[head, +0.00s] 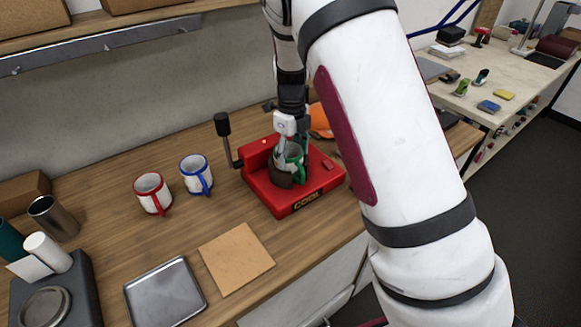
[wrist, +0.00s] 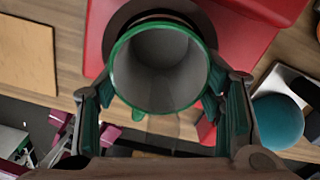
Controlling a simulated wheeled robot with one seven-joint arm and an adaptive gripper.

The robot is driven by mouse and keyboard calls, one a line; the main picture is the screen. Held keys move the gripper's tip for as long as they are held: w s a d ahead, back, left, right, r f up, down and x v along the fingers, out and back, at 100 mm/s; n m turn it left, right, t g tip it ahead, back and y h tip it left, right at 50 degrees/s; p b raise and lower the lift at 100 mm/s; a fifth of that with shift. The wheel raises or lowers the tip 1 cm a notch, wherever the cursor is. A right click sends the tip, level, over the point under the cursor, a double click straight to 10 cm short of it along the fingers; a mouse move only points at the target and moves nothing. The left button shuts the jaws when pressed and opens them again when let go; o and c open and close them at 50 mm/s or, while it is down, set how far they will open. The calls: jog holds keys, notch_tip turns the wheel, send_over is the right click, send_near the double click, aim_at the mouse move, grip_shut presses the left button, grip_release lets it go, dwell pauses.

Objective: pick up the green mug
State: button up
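The green mug (head: 278,164) is white with a green rim and handle. It stands in the dark round cradle of the red press (head: 293,208). The wrist view looks into the empty grey inside of the mug (wrist: 161,66), and part of its green handle shows at the near side. My gripper (head: 291,145) is lowered over the mug from above. In the wrist view, its two fingers straddle the mug, one on each side, close to the wall. I cannot tell whether the pads touch it. The lower part of the mug is hidden.
A red-rimmed mug (head: 150,189) and a blue-rimmed mug (head: 194,171) stand to the left. The press's black lever (head: 224,130) rises beside its left side. A brown square board (head: 236,258) and a metal tray (head: 166,292) lie in front. An orange object (head: 320,120) sits behind.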

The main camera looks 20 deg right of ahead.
jog(key=c, duration=0.4)
jog(key=shift+r, duration=0.1)
jog(key=shift+c, duration=0.2)
